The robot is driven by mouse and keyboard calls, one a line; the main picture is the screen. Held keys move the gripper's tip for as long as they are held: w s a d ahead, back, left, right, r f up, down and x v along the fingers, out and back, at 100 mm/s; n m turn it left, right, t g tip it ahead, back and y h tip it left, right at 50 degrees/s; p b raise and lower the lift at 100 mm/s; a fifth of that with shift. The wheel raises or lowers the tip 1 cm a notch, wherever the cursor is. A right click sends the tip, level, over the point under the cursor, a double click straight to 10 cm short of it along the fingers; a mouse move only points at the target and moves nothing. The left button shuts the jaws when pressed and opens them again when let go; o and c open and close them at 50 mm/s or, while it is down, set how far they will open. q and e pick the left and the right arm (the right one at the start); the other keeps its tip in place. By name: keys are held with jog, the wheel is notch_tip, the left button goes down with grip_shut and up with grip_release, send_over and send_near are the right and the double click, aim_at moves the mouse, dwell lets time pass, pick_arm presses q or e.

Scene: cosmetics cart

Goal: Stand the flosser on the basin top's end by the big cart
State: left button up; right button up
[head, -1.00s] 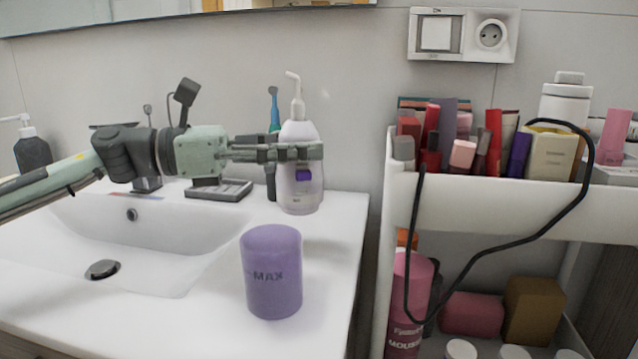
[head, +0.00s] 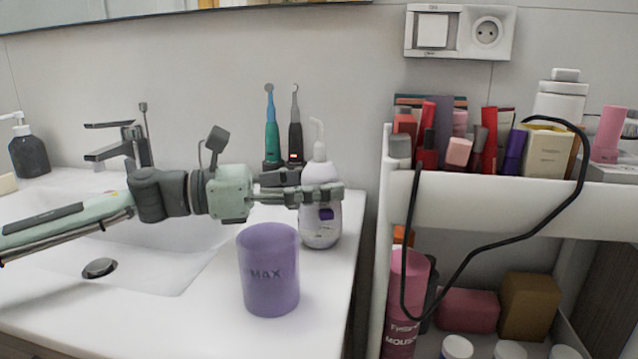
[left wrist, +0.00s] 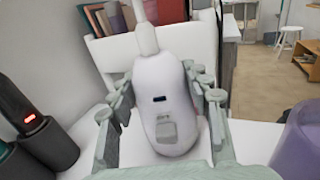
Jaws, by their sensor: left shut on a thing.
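The flosser (head: 320,222) is a white bottle-shaped device with a thin nozzle and a purple button. It is upright near the right end of the basin top (head: 343,255), on the side by the cart (head: 470,205). My left gripper (head: 333,193) is shut around its body from the left. In the left wrist view the flosser (left wrist: 165,100) stands between the two fingers, with its nozzle pointing up. Whether its base touches the top is hard to tell. My right gripper is in neither view now.
A purple MAX cup (head: 268,275) stands in front of the flosser. Two electric toothbrushes (head: 271,140) stand behind, by the wall. The basin (head: 150,250) and faucet (head: 125,145) are left. A black cable (head: 500,235) hangs over the cart's front.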

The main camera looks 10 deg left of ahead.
pick_arm(q)
jog(key=shift+f, duration=0.1)
jog(key=o, duration=1)
jog(key=shift+c, duration=0.2)
jog(key=shift+o, duration=1.3)
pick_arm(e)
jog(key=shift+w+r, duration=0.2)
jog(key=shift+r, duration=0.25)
pick_arm(q)
jog(key=shift+r, duration=0.3)
jog(key=a, duration=0.2)
jog(key=s+a+b, duration=0.1)
jog(key=shift+f, duration=0.4)
jog(key=b+v, duration=0.2)
jog(key=v, duration=0.6)
jog(key=shift+s+d+r+b, duration=0.1)
jog(key=shift+b, duration=0.25)
jog(key=shift+s+a+r, duration=0.15)
jog(key=shift+s+a, duration=0.05)
jog(key=shift+a, duration=0.2)
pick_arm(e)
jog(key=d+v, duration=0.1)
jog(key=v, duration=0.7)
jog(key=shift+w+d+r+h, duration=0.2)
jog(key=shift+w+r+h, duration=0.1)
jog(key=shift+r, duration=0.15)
